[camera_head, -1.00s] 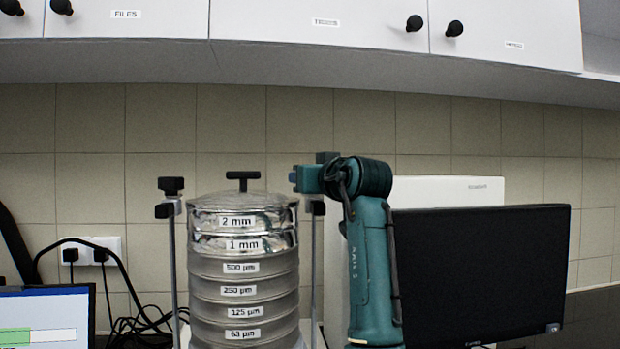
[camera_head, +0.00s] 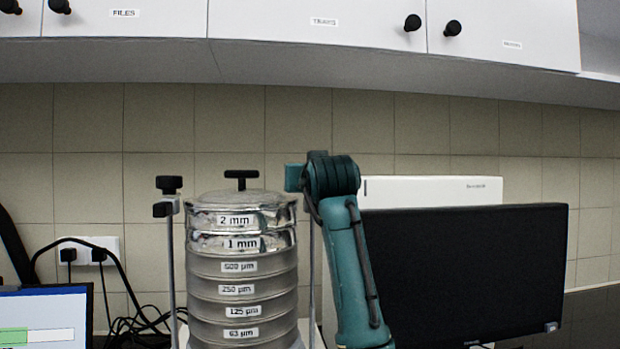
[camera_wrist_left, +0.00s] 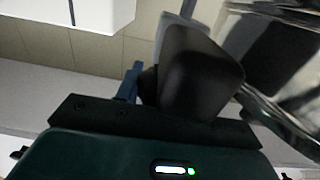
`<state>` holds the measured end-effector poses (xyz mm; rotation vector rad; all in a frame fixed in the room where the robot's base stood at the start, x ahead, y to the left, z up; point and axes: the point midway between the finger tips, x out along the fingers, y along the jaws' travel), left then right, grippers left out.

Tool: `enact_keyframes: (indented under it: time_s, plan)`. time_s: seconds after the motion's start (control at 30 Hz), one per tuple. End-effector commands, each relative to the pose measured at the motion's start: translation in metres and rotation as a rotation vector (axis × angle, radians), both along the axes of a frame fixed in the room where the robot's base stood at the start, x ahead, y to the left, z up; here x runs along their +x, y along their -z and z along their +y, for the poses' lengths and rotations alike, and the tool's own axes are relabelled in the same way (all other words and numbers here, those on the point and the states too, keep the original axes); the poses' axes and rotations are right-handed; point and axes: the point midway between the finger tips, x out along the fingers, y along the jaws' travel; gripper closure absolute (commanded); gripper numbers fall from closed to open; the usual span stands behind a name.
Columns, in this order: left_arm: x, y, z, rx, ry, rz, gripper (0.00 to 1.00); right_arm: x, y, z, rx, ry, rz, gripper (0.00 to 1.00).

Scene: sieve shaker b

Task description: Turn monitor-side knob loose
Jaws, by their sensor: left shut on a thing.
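The sieve stack (camera_head: 242,270) stands upright between two clamp rods. My left gripper (camera_head: 297,178) is at the top of the monitor-side rod (camera_head: 312,250), right of the stack's lid. It is shut on the monitor-side knob, which is mostly hidden behind my wrist in the head view. In the left wrist view a rounded black block (camera_wrist_left: 202,75) fills the space before the gripper, with a blue piece beside it. I cannot tell clearly which parts are knob and which are finger. The opposite black knob (camera_head: 169,184) tops the left rod. My right gripper is not in view.
A black T-handle (camera_head: 242,176) rises above the stack's lid. A dark monitor (camera_head: 470,270) and a white box (camera_head: 440,188) stand close right of my arm. A lit screen (camera_head: 45,318) is at lower left. Cabinets (camera_head: 300,22) hang above.

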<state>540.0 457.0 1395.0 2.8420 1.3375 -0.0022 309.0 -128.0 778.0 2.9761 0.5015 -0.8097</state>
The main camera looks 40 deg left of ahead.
Motion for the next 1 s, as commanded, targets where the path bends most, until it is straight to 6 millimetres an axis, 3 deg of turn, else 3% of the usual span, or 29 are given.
enact_keyframes:
  time_s: [0.17, 0.2, 0.43, 0.77, 1.0]
  plan:
    - [0.000, -0.001, 0.000, 0.002, 0.001, -0.003, 0.85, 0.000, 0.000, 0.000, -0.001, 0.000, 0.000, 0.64]
    - [0.000, -0.001, 0.000, 0.002, 0.000, -0.003, 0.59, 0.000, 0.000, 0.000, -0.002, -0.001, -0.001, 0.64]
    - [0.000, -0.001, 0.000, 0.002, -0.001, -0.001, 0.40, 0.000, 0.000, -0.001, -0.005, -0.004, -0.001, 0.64]
    - [-0.003, 0.000, -0.005, 0.002, 0.000, -0.001, 0.40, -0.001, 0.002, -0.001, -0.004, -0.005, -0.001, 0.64]
    - [-0.031, 0.001, -0.039, 0.002, 0.002, -0.006, 0.40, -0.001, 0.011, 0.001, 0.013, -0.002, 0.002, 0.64]
